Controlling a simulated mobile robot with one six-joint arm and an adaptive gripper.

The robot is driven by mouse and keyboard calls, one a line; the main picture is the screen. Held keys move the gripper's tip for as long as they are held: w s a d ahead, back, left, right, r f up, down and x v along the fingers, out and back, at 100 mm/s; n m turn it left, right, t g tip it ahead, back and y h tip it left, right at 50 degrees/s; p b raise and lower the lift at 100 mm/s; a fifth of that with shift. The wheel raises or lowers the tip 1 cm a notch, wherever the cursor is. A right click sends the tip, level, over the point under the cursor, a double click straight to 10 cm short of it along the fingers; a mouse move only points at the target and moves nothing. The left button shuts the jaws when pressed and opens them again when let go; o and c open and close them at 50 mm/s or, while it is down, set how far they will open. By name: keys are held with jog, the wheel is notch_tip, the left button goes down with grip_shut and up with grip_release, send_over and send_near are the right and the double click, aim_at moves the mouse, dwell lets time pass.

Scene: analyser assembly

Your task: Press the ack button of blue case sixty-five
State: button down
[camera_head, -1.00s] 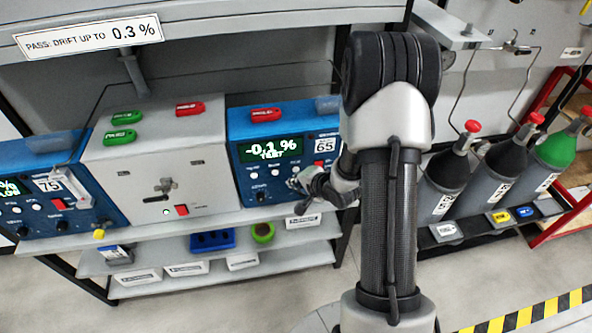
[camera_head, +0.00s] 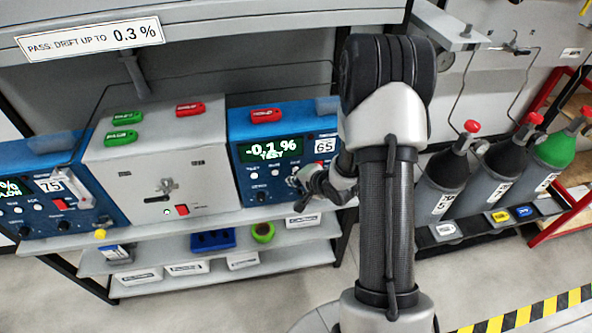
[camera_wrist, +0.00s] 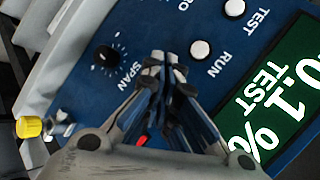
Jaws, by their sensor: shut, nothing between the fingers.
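Blue case 65 (camera_head: 240,190) stands on the bench in the head view, with its green display (camera_head: 271,150) reading -0.1 % TEST. My gripper (camera_head: 299,183) is at the right part of its front panel. In the wrist view my gripper (camera_wrist: 162,62) is shut and empty, its fingertips over the panel beside the RUN button (camera_wrist: 200,49). The white TEST button (camera_wrist: 234,7) and black SPAN knob (camera_wrist: 107,56) also show. No ack label is readable; the panel under the fingers is hidden. I cannot tell whether the fingertips touch it.
A grey unit (camera_head: 160,170) stands left of case 65, and blue case 75 (camera_head: 100,205) is further left. Gas cylinders (camera_head: 445,180) stand to the right. A shelf below holds bins and a green tape roll (camera_head: 263,232). A yellow knob (camera_wrist: 30,127) shows in the wrist view.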

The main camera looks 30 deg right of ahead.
jog(key=shift+w+d, duration=0.1)
jog(key=shift+w, duration=0.3)
dwell(0.4)
jog(key=shift+s, duration=0.15)
jog(key=shift+s+a, duration=0.2)
jog(key=shift+s, duration=0.45)
jog(key=shift+s+a, duration=0.25)
jog(key=shift+s, duration=0.55)
jog(key=shift+s+a, duration=0.2)
jog(key=shift+s, duration=0.65)
jog(key=shift+s+a, duration=0.25)
jog(key=shift+s, duration=0.55)
